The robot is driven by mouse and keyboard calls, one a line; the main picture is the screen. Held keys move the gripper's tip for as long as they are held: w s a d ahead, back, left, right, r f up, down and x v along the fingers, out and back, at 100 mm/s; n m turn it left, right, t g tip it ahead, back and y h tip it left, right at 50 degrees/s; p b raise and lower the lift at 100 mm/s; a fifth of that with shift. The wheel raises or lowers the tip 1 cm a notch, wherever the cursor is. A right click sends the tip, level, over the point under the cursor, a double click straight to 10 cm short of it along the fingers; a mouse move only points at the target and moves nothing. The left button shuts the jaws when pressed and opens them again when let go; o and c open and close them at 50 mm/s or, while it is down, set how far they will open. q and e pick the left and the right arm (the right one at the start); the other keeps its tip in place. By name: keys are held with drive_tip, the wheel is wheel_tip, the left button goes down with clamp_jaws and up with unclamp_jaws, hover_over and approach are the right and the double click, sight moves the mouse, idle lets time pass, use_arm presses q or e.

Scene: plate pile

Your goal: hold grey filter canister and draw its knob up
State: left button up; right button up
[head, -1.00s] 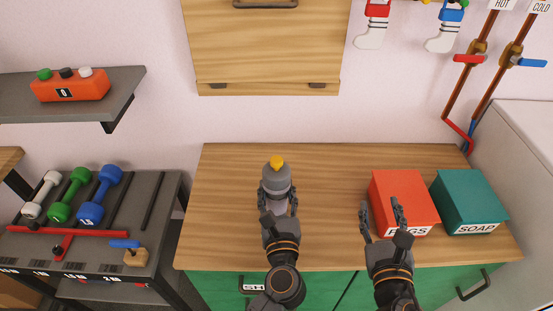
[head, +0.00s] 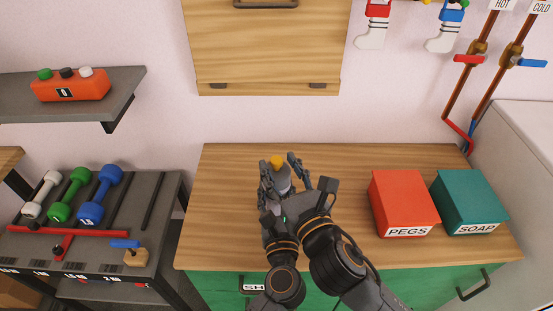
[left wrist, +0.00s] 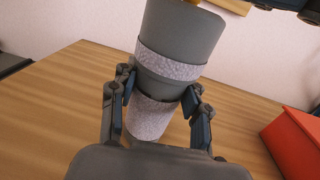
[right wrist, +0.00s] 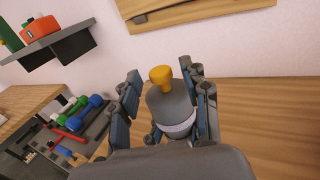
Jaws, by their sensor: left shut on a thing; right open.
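The grey filter canister (head: 283,183) stands on the wooden counter, with pale speckled bands that show in the left wrist view (left wrist: 170,66). Its yellow knob (head: 277,161) sits on top and also shows in the right wrist view (right wrist: 161,75). My left gripper (left wrist: 160,92) is shut on the canister's body, one finger on each side. My right gripper (right wrist: 165,80) is open, with its fingers on either side of the canister's top and knob. The knob looks apart from both right fingers. In the head view my grippers hide the canister's lower part.
A red PEGS box (head: 403,197) and a teal SOAP box (head: 470,197) stand at the counter's right. A rack with dumbbells (head: 90,207) is at the left. The counter (head: 225,185) is clear left of the canister.

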drive_tip(key=shift+x, duration=1.25)
clamp_jaws()
